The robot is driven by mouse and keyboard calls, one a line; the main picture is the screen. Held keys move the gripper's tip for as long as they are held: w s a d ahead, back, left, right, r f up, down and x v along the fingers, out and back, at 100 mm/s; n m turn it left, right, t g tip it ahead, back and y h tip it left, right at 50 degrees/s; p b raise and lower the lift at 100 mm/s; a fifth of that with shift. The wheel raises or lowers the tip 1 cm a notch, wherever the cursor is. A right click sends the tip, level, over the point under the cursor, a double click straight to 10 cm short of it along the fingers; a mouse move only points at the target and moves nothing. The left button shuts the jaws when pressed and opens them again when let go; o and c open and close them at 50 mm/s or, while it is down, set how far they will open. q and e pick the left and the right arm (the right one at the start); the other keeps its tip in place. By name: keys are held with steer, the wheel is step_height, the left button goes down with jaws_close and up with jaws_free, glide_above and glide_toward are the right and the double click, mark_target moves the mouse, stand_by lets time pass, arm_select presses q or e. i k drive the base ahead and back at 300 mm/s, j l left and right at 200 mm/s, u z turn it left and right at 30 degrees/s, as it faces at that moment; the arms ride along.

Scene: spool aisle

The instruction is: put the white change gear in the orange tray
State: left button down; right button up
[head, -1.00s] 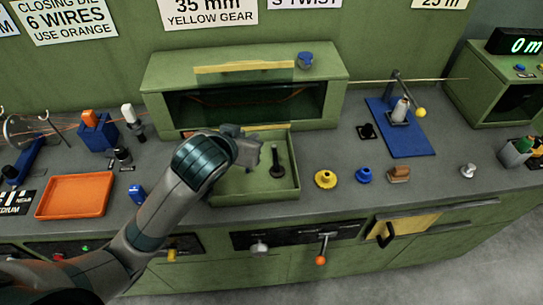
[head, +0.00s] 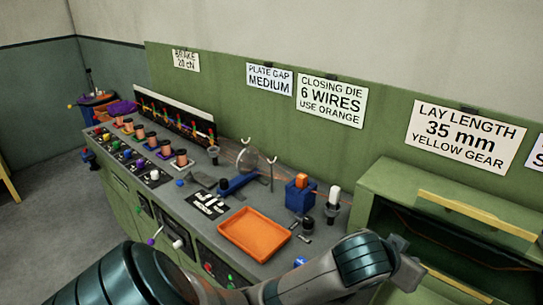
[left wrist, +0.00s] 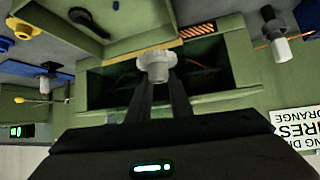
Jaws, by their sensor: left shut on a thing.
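The white change gear (left wrist: 156,66) is held between the fingertips of my left gripper (left wrist: 157,82) in the left wrist view. In the head view my left gripper (head: 403,268) is in front of the green cabinet, right of the orange tray and well apart from it. The gear is hidden there. The orange tray (head: 255,232) lies flat and empty on the grey bench. My right gripper is not in view.
A blue block with an orange peg (head: 299,192) and a white-topped post (head: 333,200) stand between the tray and the green cabinet (head: 400,195). A small blue part (head: 300,262) lies near the bench's front edge. The left wrist view shows an open green drawer (left wrist: 120,20).

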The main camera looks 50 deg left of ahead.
mark_target(253, 234)
steer(key=u, duration=1.55)
steer(key=i+j, duration=0.25)
steer(key=i, duration=0.15)
steer(key=i+j, duration=0.3)
steer(key=i, duration=0.05)
